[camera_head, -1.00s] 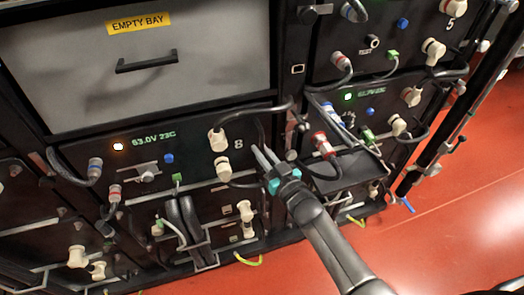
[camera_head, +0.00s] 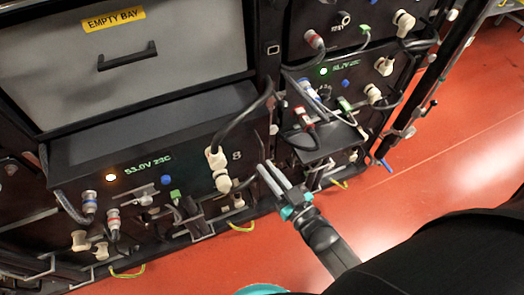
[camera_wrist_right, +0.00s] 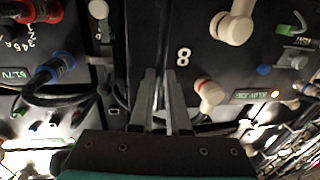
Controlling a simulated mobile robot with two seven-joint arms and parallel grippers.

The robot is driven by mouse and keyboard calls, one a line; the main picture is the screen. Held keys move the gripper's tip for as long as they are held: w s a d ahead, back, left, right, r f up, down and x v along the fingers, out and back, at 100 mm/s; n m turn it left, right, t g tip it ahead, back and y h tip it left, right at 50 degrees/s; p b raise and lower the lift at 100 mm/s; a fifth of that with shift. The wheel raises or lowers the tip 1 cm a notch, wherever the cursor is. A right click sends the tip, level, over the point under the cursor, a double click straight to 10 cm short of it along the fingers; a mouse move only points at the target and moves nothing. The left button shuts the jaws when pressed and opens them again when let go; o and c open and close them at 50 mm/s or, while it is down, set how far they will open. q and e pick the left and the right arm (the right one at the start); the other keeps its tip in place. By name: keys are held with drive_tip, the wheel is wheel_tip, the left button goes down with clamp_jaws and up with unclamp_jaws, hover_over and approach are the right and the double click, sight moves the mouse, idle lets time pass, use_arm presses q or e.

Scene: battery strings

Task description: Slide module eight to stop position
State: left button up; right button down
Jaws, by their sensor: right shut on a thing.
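Module eight (camera_head: 192,176) is a black box with a white 8, a green "53.0V 23C" readout and an orange light. It stands out from its bay, with its top showing behind the front panel. In the right wrist view its dark front (camera_wrist_right: 205,65) fills the middle. My right gripper (camera_head: 266,171) is at the right end of this front, just below and right of the 8. In the right wrist view the fingers (camera_wrist_right: 160,78) are shut on a thin dark upright part of the module's front, mostly hidden between them. My left gripper is not clearly in view.
A grey drawer front marked EMPTY BAY (camera_head: 130,60) is above module eight. A thick black cable (camera_head: 250,112) loops from module eight's cream connector (camera_head: 216,158). Red floor (camera_head: 420,180) is open at right.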

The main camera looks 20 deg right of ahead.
drive_tip(key=shift+s+a+f, duration=0.15)
drive_tip(key=shift+s+a, duration=0.05)
drive_tip(key=shift+s, duration=0.35)
drive_tip(key=shift+s+a+f, duration=0.15)
drive_tip(key=shift+s+a, duration=0.05)
drive_tip(key=shift+s, duration=0.3)
drive_tip(key=shift+w, duration=0.1)
drive_tip(key=c, duration=0.9)
unclamp_jaws()
drive_tip(key=shift+w+r, duration=0.1)
drive_tip(key=shift+w, duration=0.05)
drive_tip(key=shift+d, duration=0.1)
drive_tip(key=v, duration=1.5)
drive_tip(key=shift+r+p, duration=0.1)
drive_tip(key=shift+p, duration=0.25)
